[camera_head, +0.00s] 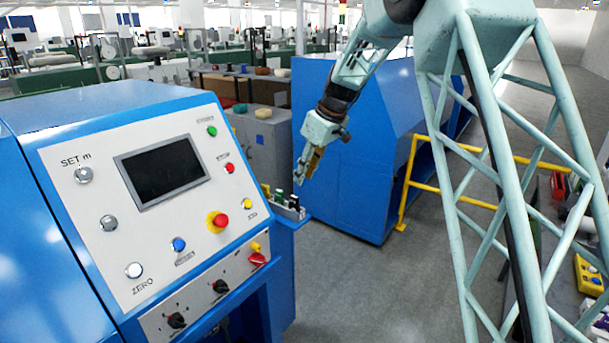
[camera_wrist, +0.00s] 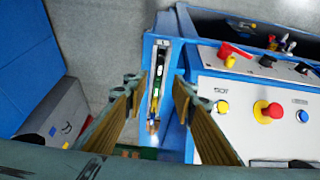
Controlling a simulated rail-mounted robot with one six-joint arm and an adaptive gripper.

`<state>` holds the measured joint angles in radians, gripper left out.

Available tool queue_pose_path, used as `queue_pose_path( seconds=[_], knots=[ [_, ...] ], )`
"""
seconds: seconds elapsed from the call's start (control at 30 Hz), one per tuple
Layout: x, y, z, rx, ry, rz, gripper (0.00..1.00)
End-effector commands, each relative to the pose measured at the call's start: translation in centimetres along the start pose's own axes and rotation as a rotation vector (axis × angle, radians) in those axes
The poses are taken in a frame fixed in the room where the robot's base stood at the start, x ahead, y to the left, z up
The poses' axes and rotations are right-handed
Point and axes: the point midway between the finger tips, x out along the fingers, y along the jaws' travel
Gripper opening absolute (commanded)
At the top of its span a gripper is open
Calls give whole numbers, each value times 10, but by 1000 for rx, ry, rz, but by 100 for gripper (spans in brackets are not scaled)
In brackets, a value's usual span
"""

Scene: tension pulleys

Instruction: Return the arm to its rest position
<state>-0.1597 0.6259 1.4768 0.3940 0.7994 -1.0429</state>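My arm, pale green, reaches down from the top of the head view. My gripper (camera_head: 301,180) hangs at its end, pointing down, close to the small blue side shelf of the blue machine. In the wrist view my gripper (camera_wrist: 157,84) has its two tan-lined fingers apart with nothing held between them. A narrow tray of small parts (camera_wrist: 155,85) shows beyond the gap between the fingers. In the head view this tray (camera_head: 291,209) sits on the shelf, below the fingertips. The exact height of the gripper above it is hard to tell.
The control panel (camera_head: 105,240) with screen, buttons and knobs is left of the gripper. A large blue cabinet (camera_head: 345,190) stands behind and right. A yellow rail (camera_head: 424,187) lies further right. Grey floor (camera_head: 370,285) is clear in front of the cabinet.

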Motion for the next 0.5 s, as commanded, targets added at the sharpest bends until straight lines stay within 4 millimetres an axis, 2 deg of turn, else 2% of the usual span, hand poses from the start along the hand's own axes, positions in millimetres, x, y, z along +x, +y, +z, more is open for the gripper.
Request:
queue_pose_path(
  seconds=[0.37,0.5],
  knots=[
    [0,0,0,0,0,0,25],
    [-6,-2,2,6,0,3,25]
  ],
)
